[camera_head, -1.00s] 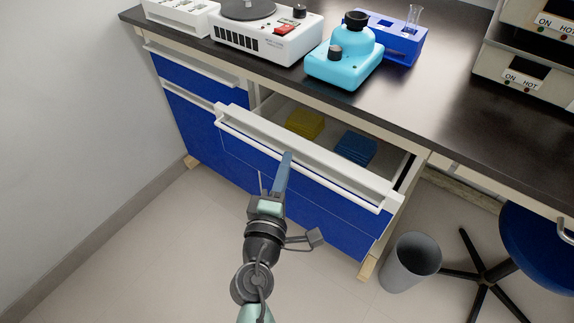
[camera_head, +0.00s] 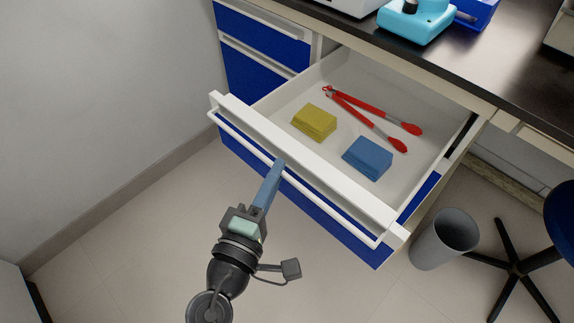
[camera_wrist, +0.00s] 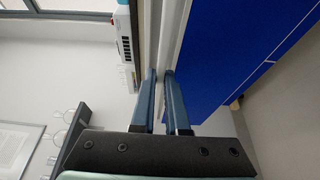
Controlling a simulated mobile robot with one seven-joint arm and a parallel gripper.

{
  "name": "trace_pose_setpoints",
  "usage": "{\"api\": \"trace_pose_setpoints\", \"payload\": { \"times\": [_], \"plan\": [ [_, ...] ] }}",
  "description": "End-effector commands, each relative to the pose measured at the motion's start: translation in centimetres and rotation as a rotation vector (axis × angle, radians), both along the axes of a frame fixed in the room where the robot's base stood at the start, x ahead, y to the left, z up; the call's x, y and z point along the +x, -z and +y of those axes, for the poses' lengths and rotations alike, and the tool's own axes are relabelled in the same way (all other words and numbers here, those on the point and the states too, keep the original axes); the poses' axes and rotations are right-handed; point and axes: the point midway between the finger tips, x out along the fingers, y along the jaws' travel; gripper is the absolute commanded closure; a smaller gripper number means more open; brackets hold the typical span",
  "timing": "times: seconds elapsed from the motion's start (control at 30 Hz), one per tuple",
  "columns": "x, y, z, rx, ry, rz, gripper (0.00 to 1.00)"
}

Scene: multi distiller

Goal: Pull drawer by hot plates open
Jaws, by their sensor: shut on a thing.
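The drawer (camera_head: 310,160) by the bench top stands pulled far out in the head view. Its front is blue with a white top edge and a long white bar handle (camera_head: 325,203). My gripper (camera_head: 279,166) is shut on the handle, left of its middle. In the wrist view the two blue fingers (camera_wrist: 163,75) close around the white handle bar. Inside the drawer lie a yellow stack (camera_head: 314,122), a blue stack (camera_head: 367,158) and red-tipped tongs (camera_head: 372,115). The hot plates are not clearly in the head view now.
A light-blue device (camera_head: 415,20) stands on the dark bench top (camera_head: 480,62). A grey bin (camera_head: 444,238) and a chair base (camera_head: 515,268) stand on the floor at right. A grey wall (camera_head: 110,110) is at left.

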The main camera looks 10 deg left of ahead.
Motion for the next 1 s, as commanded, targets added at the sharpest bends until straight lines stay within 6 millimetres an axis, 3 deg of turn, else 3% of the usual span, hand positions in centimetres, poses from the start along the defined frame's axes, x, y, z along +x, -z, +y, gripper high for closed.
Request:
{"api": "trace_pose_setpoints", "payload": {
  "times": [0.47, 0.5, 0.63, 1.0],
  "plan": [
    [-0.40, 0.03, 0.24, -0.001, 0.002, 0.001, 1.00],
    [-0.40, 0.03, 0.23, -0.001, 0.002, 0.001, 0.80],
    [-0.40, 0.03, 0.24, -0.001, 0.002, 0.001, 0.57],
    [-0.84, 0.03, 0.42, -0.001, 0.000, 0.001, 0.57]
  ]
}}
